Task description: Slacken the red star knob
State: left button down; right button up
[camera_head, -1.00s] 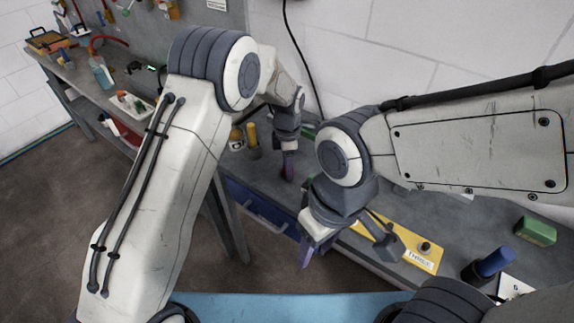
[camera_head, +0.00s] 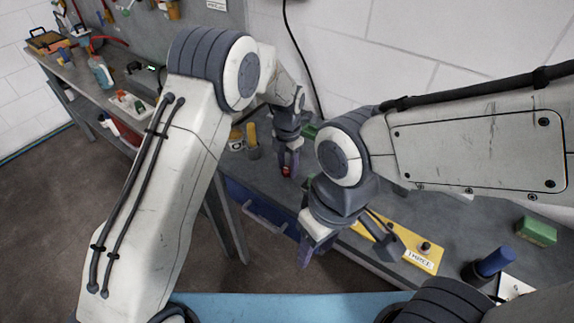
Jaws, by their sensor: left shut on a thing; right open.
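The red star knob (camera_head: 286,171) shows as a small patch of red at the tips of my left gripper (camera_head: 288,166), over the grey workbench. My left gripper points down and is shut on the knob. Its fingers hide most of the knob, so its lobes and what it sits on are not clear. My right gripper (camera_head: 307,252) is open, lower in the picture, by the bench's front edge and left of the yellow plate, apart from the knob. The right arm covers part of the bench beside the knob.
A yellow plate (camera_head: 417,262) marked THREE lies on the workbench (camera_head: 450,226). A green block (camera_head: 536,231) and a blue-topped cylinder (camera_head: 495,262) are at the right. A yellow-handled item in a holder (camera_head: 252,136) stands left of my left gripper.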

aim_at(287, 168)
pick_arm(q)
jog(key=shift+w+r, duration=0.2)
jog(key=shift+w, duration=0.1)
jog(key=shift+c, duration=1.9)
grip_release()
jog(key=shift+s+f, duration=0.1)
jog(key=shift+s, duration=0.05)
notch_tip(287, 168, up, 10)
jog(key=b, duration=0.2)
jog(key=shift+r, duration=0.25)
